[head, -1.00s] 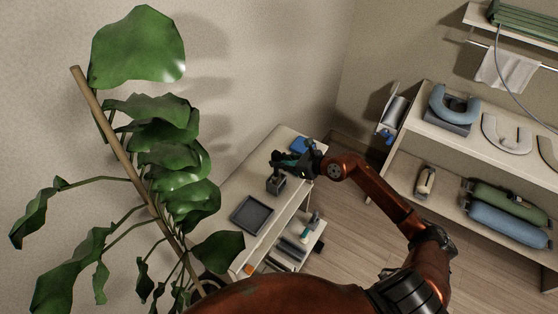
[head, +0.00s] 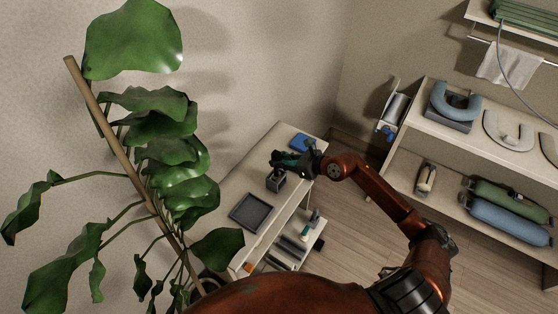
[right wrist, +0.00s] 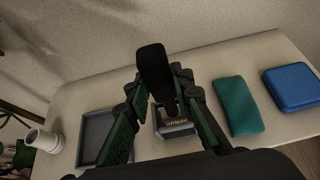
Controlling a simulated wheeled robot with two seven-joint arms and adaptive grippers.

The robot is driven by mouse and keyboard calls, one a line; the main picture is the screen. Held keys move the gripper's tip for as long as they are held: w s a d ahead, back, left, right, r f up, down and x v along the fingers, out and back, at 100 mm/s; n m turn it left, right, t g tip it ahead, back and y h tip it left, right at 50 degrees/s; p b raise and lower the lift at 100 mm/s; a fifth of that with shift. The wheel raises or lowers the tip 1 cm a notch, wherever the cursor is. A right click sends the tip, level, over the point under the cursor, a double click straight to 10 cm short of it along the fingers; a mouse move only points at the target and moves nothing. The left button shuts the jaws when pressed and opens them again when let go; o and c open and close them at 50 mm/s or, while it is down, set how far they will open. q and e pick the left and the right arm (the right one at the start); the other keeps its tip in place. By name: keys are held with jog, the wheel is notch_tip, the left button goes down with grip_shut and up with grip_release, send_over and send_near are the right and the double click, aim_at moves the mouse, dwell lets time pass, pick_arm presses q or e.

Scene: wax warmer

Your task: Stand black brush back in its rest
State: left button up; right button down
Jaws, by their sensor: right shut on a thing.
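The black brush (right wrist: 153,70) is upright between the fingers of my right gripper (right wrist: 158,92) in the right wrist view. The gripper is shut on it. The dark grey rest (right wrist: 176,128), a small open box, stands on the table just below and behind the brush; pale bristle-like rows show inside it. I cannot tell if the brush's lower end is inside the rest. In the head view the right gripper (head: 290,160) is over the rest (head: 276,180) and hides most of the brush. My left gripper is not in view.
A dark tray (head: 251,212) lies left of the rest on the table. A teal pouch (right wrist: 238,106) and a blue case (right wrist: 292,88) lie to its right. A large plant (head: 150,150) stands at the left. A lower shelf (head: 300,240) holds small items.

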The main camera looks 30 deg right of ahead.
jog(key=shift+f+b, duration=0.65)
jog(key=shift+f, duration=0.2)
dwell(0.4)
jog(key=c, duration=1.6)
grip_release()
jog(key=shift+p+v, duration=1.2)
jog(key=shift+v, duration=2.8)
